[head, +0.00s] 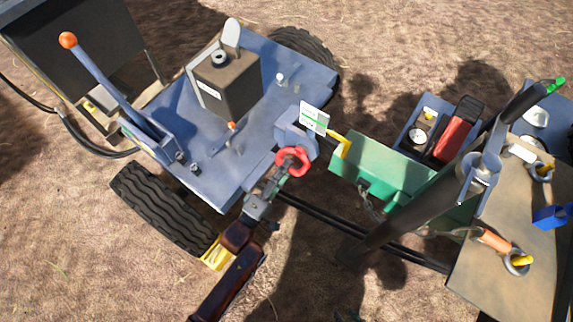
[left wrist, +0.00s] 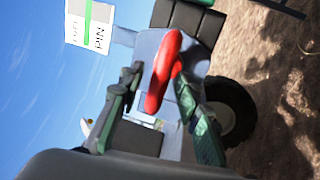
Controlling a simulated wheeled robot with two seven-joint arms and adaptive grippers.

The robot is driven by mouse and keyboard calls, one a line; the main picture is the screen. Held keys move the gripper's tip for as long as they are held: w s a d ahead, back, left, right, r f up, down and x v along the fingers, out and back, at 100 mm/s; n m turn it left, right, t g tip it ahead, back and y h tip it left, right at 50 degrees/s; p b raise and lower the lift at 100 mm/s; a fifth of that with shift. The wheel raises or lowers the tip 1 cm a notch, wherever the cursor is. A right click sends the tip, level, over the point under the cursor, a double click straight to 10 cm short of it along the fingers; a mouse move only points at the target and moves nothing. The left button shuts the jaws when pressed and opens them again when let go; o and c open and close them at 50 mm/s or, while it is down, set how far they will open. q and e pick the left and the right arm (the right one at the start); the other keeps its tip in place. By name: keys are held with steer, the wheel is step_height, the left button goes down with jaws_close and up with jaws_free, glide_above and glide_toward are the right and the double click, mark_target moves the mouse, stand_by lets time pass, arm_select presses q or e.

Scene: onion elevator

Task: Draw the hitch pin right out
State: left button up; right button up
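The hitch pin's red ring handle (head: 292,161) stands at the grey-blue hitch block (head: 290,128) at the rear of the blue tractor; the pin's shank is hidden. My left gripper (head: 274,176) reaches up to the ring from below. In the left wrist view the red ring (left wrist: 163,72) shows edge-on between the two fingers of the left gripper (left wrist: 157,85). The fingers are apart, with a gap on the left and the right finger close to the ring. A white and green label (left wrist: 90,24) reads PIN. A dark tip at the head view's bottom edge may be my right gripper (head: 350,315).
The blue tractor deck (head: 200,150) has a dark box (head: 228,82) and an orange-knobbed lever (head: 68,40). A yellow bar and green trailer box (head: 375,175) stand just right of the ring. A dark slanting post (head: 425,205) and a brown table (head: 500,265) are further right.

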arm_select(q)
steer(key=shift+w+d+r, duration=0.15)
steer(key=shift+w+d, duration=0.1)
steer(key=shift+w, duration=0.15)
steer(key=shift+c, duration=0.2)
jaws_close()
stand_by(0.3)
